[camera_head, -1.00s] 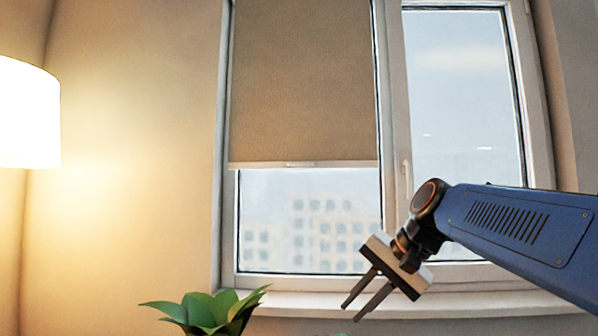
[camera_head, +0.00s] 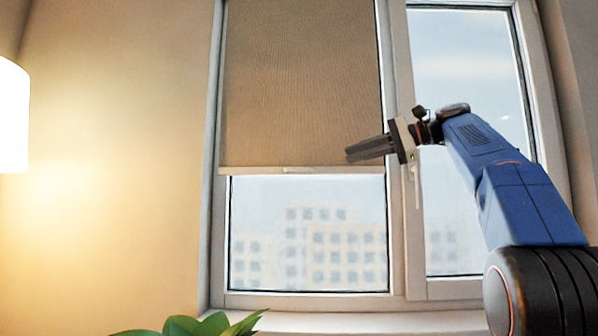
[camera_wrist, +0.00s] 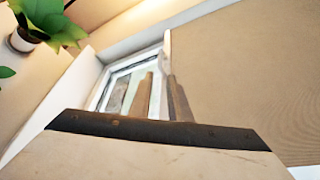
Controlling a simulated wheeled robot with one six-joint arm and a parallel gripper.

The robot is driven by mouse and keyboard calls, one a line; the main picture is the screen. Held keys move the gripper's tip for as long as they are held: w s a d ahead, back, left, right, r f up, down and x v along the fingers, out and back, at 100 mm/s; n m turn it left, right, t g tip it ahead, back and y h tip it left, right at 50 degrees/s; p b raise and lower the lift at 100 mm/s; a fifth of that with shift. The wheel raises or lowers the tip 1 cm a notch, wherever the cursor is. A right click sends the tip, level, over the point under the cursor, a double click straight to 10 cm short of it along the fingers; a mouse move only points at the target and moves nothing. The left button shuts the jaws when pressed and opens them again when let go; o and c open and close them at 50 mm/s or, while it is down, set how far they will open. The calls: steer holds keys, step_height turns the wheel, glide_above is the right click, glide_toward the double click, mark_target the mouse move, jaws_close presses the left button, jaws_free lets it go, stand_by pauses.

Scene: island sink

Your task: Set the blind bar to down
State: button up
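The blind bar (camera_head: 265,170) is a thin, pale horizontal strip along the lower edge of a brown blind (camera_head: 295,85). It sits a little over halfway down the left window pane, with a small tab (camera_head: 298,169) near its middle. In the head view my gripper (camera_head: 348,154) points left, in front of the blind's lower right part and slightly above the bar. Its two fingers show apart, with nothing between them, in the wrist view (camera_wrist: 160,85). I cannot tell how far the fingertips are from the blind. The blind fabric also fills the right of the wrist view (camera_wrist: 245,60).
A window handle (camera_head: 415,180) is on the frame just below and right of my gripper. A green plant (camera_head: 200,325) stands at the bottom, and it shows in the wrist view (camera_wrist: 45,18). A lit lamp (camera_head: 12,115) is at the left. The sill (camera_head: 360,322) runs below the window.

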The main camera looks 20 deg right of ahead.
mark_target(305, 168)
steer(key=x, duration=1.7)
steer(key=shift+a, duration=0.15)
jaws_close()
